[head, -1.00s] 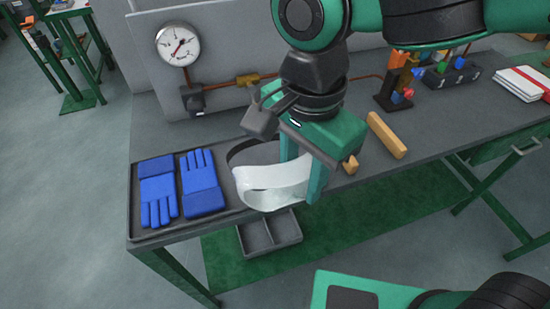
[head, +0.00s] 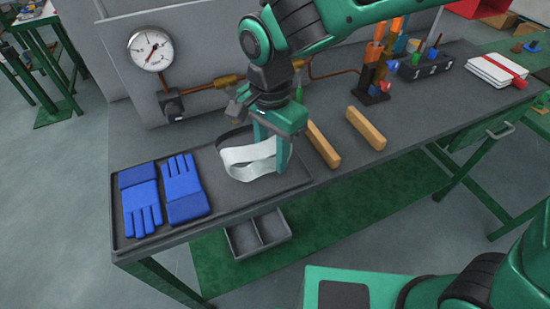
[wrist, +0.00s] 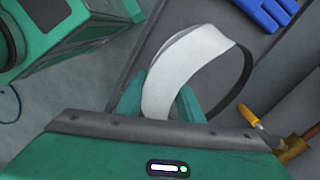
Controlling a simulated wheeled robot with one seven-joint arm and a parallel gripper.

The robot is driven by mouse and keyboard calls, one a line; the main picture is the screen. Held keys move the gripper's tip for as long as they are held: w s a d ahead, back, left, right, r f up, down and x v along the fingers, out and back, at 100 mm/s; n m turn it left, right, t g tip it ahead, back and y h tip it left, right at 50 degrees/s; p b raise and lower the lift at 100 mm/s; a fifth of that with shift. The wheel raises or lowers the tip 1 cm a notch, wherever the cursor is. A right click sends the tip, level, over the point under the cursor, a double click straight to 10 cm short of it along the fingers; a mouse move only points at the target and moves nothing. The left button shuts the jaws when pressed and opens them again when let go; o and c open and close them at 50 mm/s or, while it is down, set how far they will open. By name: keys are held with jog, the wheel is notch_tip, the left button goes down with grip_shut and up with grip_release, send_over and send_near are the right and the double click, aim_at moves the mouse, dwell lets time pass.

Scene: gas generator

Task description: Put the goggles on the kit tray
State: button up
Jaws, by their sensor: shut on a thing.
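The goggles (head: 246,156), a white visor with a dark strap, are at the right part of the kit tray (head: 200,222), a dark flat tray on the bench's left end. My gripper (head: 272,158) is shut on the goggles at their right side. The wrist view also shows the goggles (wrist: 190,62) between the fingers of my gripper (wrist: 163,108). They are over the tray or on it; I cannot tell whether they touch its floor. Two blue gloves (head: 184,188) lie in the tray's left part.
Two wooden blocks (head: 367,128) lie on the bench right of my gripper. A pressure gauge (head: 150,48) and pipe (head: 210,84) stand behind the tray. A divided grey bin (head: 258,232) sits below the bench edge. A black toolbox (head: 425,62) is farther right.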

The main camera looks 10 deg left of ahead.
jog(key=shift+f, duration=1.35)
jog(key=shift+f, duration=0.1)
jog(key=o, duration=1.1)
notch_tip(320, 180, up, 12)
jog(key=shift+r, duration=0.15)
